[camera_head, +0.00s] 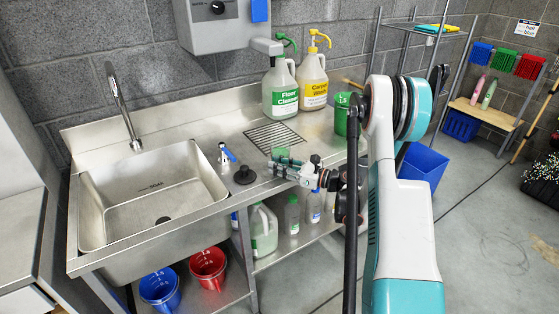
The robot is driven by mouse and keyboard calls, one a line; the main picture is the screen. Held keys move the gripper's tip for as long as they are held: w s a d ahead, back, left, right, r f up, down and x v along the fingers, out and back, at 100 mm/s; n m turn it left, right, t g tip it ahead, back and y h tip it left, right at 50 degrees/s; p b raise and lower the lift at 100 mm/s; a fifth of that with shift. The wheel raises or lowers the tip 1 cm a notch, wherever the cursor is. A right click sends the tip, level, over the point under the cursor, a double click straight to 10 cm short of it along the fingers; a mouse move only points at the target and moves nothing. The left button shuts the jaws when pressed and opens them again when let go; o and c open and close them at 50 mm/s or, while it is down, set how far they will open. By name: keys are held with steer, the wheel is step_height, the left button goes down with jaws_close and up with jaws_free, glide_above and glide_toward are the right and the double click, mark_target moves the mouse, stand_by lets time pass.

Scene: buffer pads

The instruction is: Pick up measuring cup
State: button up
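A green cup with white markings (341,118), which looks like the measuring cup, stands upright at the right end of the steel counter. My arm hides part of its right side. My gripper (284,166) is over the front part of the counter, left of and nearer than the cup, and apart from it. Its fingers point left; their gap is too small to judge. A small green item (280,152) shows just behind the fingertips; I cannot tell what it is or whether they touch it.
Floor Cleaner (281,92) and Carpet Wash (313,83) jugs stand at the back, beside a drain grate (272,136). A black plug (245,174) and a blue-handled tap (226,153) are near the sink (150,195). Bottles and blue and red buckets (208,265) sit below.

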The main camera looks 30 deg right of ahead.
steer(key=shift+w+a, duration=0.25)
steer(key=shift+w, duration=0.15)
jaws_close()
steer(key=shift+r, duration=0.2)
step_height(320, 180, up, 19)
steer(key=p, duration=0.7)
steer(key=shift+r, duration=0.2)
stand_by(0.6)
steer(key=shift+r, duration=0.1)
stand_by(0.7)
